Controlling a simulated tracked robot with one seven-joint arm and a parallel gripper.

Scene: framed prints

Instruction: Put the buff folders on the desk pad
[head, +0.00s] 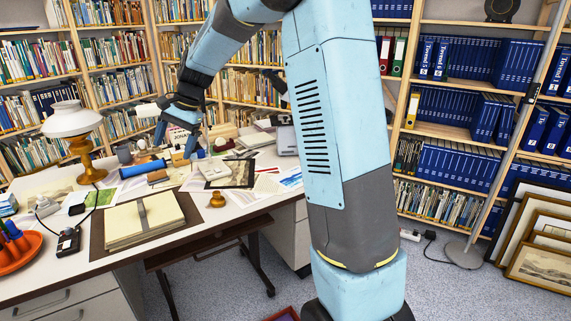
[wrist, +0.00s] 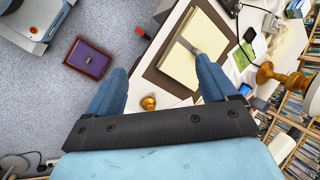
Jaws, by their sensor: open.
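A stack of buff folders (head: 142,219) with a grey strap across it lies flat on the dark brown desk pad (head: 98,240), near the front of the desk. The wrist view also shows the folders (wrist: 188,62) on the pad (wrist: 153,76), partly behind a finger. My gripper (head: 175,137) is open and empty, raised over the cluttered far part of the desk, apart from the folders. In the wrist view its two spread fingers (wrist: 159,65) have nothing between them in their grasp.
A brass-and-white lamp (head: 75,132), a red bowl (head: 18,247) and a blue roll (head: 142,168) stand around the pad. A small brass knob-like object (head: 217,199) sits right of it. Framed prints (head: 541,250) lean at right. A purple-lined box (wrist: 89,59) is on the floor.

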